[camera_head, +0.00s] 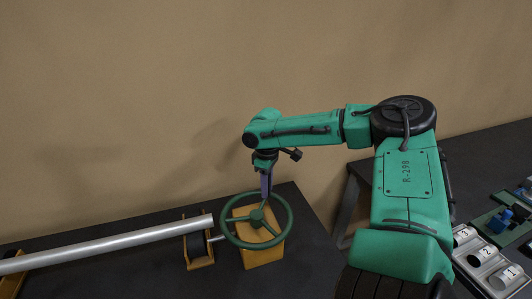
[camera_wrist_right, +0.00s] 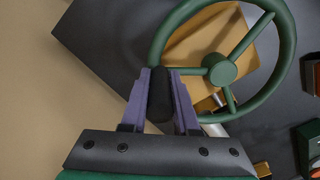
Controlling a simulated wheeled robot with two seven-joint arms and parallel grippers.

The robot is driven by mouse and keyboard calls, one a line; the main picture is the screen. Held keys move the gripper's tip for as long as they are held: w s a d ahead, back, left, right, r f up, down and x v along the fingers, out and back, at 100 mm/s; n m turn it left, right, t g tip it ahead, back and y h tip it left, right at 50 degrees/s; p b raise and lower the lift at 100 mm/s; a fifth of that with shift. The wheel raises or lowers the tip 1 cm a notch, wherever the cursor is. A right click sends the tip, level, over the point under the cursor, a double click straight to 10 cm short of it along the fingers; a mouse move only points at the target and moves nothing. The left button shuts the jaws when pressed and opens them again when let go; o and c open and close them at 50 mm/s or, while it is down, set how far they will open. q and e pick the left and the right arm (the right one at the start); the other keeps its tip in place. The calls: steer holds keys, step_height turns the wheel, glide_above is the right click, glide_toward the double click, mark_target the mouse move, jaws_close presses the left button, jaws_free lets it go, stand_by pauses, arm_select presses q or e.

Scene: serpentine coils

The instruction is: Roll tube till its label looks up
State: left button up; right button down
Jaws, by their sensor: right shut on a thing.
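The grey metal tube (camera_head: 110,244) lies along the dark table from the left edge; no label shows on its visible side. A thin shaft (camera_head: 217,239) runs from its right end toward a green handwheel (camera_head: 257,215). The handwheel also shows in the right wrist view (camera_wrist_right: 222,70). My right gripper (camera_head: 265,192) is at the wheel's upper rim, its purple fingers shut on a black handle (camera_wrist_right: 160,95) beside the rim. My left gripper is not in view.
A yellow block (camera_head: 263,256) stands behind the wheel. Yellow-brown supports (camera_head: 199,262) hold the tube's right end. On a separate table at right, a grey tray (camera_head: 467,266) holds white-labelled cylinders numbered 1, 2 and 3. A gap separates the tables.

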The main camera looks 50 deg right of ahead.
steer(key=c, duration=0.7)
jaws_free()
steer(key=shift+s, duration=0.1)
step_height(320, 180, up, 15)
steer(key=shift+f+b, duration=0.15)
steer(key=shift+b, duration=0.7)
steer(key=shift+d, duration=0.1)
